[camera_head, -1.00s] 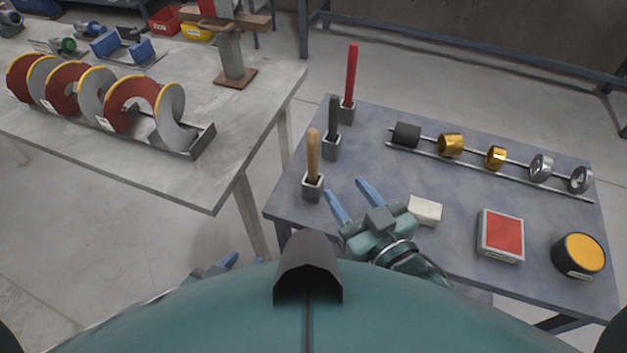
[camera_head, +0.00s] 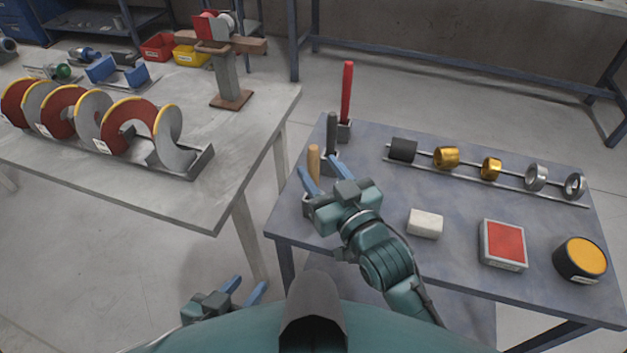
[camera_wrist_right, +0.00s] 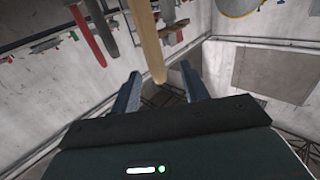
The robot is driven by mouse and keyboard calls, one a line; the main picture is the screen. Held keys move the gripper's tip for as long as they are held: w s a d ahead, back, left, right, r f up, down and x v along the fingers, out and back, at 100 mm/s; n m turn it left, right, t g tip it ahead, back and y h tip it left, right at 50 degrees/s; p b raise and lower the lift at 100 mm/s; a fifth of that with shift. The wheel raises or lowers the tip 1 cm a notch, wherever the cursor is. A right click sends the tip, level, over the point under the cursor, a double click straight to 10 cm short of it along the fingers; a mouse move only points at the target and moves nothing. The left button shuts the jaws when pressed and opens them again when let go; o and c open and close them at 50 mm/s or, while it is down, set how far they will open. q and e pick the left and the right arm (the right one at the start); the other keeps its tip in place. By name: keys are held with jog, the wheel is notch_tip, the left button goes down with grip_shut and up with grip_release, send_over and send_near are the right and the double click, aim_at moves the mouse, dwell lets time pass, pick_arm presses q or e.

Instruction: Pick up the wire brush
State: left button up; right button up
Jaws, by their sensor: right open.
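The wooden-handled tool (camera_head: 313,158), which I take to be the wire brush, stands upright in a small holder (camera_head: 306,207) at the table's left edge; its lower part is hidden behind my gripper. My right gripper (camera_head: 319,170) is open at the handle, with blue fingers to either side of it in the head view. In the right wrist view the wooden handle (camera_wrist_right: 150,42) shows beyond and between the open fingertips (camera_wrist_right: 160,70); I cannot tell whether they touch it. My left gripper (camera_head: 250,288) is open and empty, low beside the tables.
A dark-handled tool (camera_head: 332,128) and a red-handled tool (camera_head: 347,92) stand in holders close behind. Rings lie on a rail (camera_head: 480,181). A white block (camera_head: 425,223), a red-topped box (camera_head: 503,245) and a yellow-topped tin (camera_head: 581,260) are to the right. An auger (camera_head: 130,122) lies on the left table.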

aim_at(316, 161)
jog(key=x, duration=0.4)
jog(key=shift+w+d+r, duration=0.1)
jog(key=shift+w, duration=0.15)
jog(key=shift+c, duration=0.3)
grip_shut()
